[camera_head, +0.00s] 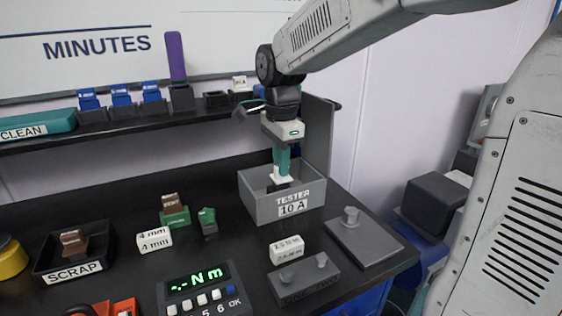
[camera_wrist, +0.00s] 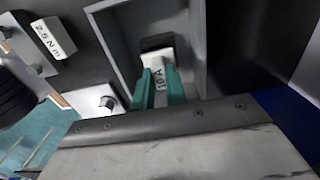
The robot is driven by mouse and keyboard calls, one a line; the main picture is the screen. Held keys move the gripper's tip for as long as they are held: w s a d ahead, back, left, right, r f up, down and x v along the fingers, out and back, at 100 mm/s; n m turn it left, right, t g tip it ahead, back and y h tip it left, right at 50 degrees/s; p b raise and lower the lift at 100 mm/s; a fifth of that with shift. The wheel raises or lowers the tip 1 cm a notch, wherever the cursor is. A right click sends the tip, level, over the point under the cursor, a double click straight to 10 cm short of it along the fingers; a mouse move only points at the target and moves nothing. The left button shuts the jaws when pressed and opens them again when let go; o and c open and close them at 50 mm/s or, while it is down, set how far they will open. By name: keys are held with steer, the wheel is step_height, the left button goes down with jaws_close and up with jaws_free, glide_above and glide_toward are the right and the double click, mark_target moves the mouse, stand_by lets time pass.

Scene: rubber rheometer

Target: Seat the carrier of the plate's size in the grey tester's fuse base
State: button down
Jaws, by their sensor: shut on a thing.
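The grey tester (camera_head: 258,208) is an open-topped box on the bench, and its front plate (camera_head: 293,203) reads "TESTER 10 A". My gripper (camera_head: 282,166) points down into the box with its teal fingers shut on a white carrier (camera_head: 281,176). In the wrist view the carrier (camera_wrist: 160,72) is marked "10A" and sits between the teal fingertips (camera_wrist: 160,88). The dark fuse base (camera_wrist: 157,43) shows right by the carrier's far end, inside the tester walls (camera_wrist: 118,45). The carrier looks upright and in line with the base; whether it is fully down in it I cannot tell.
A white 2.5 N m block (camera_head: 287,250) and a grey plate with a knob (camera_head: 362,240) stand close to the tester. Green parts (camera_head: 208,222), a 4 mm block (camera_head: 154,240), a torque display (camera_head: 205,290) and a scrap tray (camera_head: 72,274) lie left. Shelf (camera_head: 150,118) behind.

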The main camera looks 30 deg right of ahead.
steer(key=shift+f, duration=0.15)
steer(key=shift+f, duration=1.15)
steer(key=c, duration=1.3)
jaws_free()
steer(key=shift+c, duration=0.2)
steer(key=shift+r, duration=2.5)
